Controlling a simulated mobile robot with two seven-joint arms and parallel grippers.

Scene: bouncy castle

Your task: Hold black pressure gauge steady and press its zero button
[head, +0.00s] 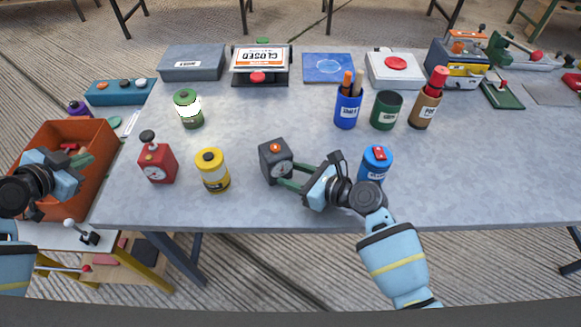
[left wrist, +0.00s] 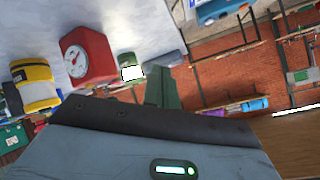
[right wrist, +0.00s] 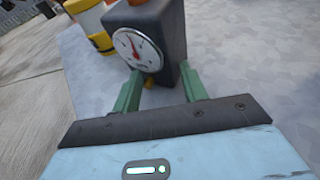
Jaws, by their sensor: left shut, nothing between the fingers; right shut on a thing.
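The black pressure gauge (head: 273,159) is a dark box with a white dial and an orange button (head: 275,147) on top. It stands on the grey table near the front middle. My right gripper (head: 285,176) is shut on it from the right. In the right wrist view the gauge (right wrist: 165,30) sits between the green fingers (right wrist: 160,92), dial showing. My left gripper (head: 80,165) is over the orange crate at the left, away from the gauge. In the left wrist view its green fingers (left wrist: 163,88) are together and empty.
A red gauge (head: 158,164) with a black knob and a yellow can (head: 212,171) stand left of the black gauge. A blue can (head: 375,165) stands beside my right arm. The orange crate (head: 95,135) is off the table's left edge. Mid-table behind the gauge is clear.

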